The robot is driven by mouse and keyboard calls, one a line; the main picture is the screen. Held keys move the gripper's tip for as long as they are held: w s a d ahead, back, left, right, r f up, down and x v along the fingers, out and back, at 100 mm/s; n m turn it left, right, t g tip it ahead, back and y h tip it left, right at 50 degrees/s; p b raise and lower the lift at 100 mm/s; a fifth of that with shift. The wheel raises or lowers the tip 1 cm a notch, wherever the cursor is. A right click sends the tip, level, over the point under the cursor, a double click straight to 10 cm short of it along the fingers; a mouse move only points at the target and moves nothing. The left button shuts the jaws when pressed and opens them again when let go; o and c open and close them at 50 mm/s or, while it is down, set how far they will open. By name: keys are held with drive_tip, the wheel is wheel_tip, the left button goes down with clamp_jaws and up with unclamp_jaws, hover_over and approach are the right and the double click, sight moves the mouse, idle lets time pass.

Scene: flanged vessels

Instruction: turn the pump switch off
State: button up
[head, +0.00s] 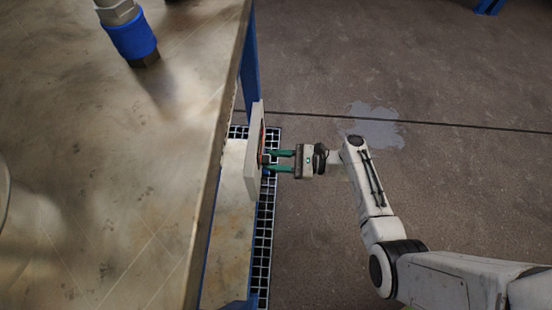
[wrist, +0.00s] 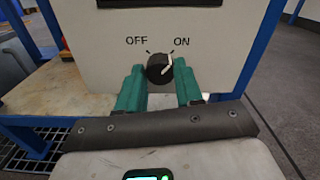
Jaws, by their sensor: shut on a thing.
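The pump switch is a black round knob (wrist: 157,70) on a pale grey panel (wrist: 100,72), with OFF printed at upper left and ON at upper right. Its white pointer mark leans up and right, toward ON. My gripper (wrist: 160,76) has its two green fingers on either side of the knob, shut on it. In the head view the panel (head: 251,180) is seen edge-on at the table's side, and my gripper (head: 268,162) reaches it from the right. The knob is mostly hidden between the fingers there.
A worn table top (head: 110,200) fills the left, with a blue-collared pipe fitting (head: 131,38) on it. A lower shelf (head: 226,270) and black floor grating (head: 265,245) lie below the panel. The floor to the right is open, with a pale puddle (head: 375,125).

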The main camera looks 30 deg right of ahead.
drive_tip(key=shift+c, duration=1)
drive_tip(key=shift+s+f+n+b, duration=0.1)
drive_tip(key=shift+n+b, duration=0.8)
drive_tip(key=shift+n, duration=3.05)
drive_tip(key=shift+s+f+n+b, duration=0.1)
drive_tip(key=shift+n+b, duration=0.75)
drive_tip(key=shift+n, duration=3.1)
drive_tip(key=o, duration=1)
drive_tip(key=shift+w, duration=0.1)
